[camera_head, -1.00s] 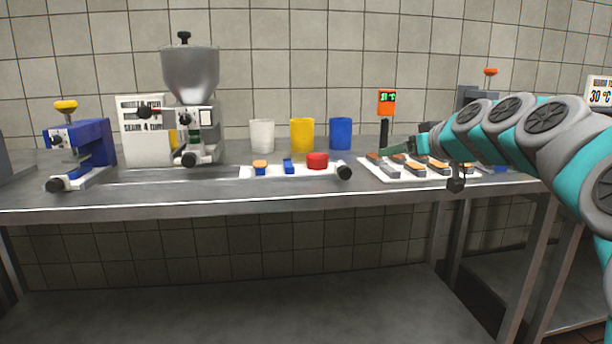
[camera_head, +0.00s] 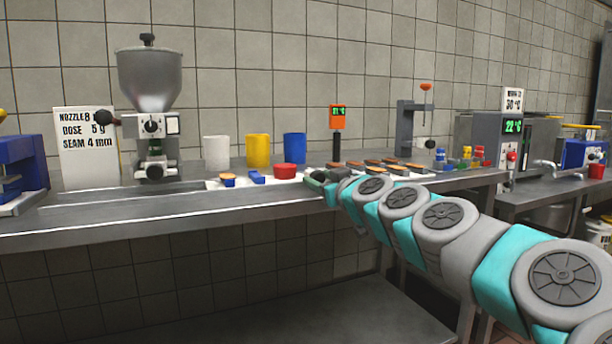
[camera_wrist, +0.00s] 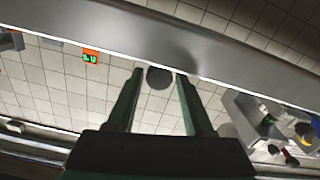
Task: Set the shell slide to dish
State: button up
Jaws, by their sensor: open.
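A white board (camera_head: 212,184), which may be the shell slide, lies along the bench front. No dish marking is readable.
White, yellow (camera_head: 258,151) and blue cups stand behind the board. A filling machine (camera_head: 152,115) is to the left. The bench's front edge (camera_head: 120,228) is clear.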

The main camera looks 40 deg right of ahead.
aim_at(311, 171)
jog(key=shift+x, duration=2.5)
grip_shut()
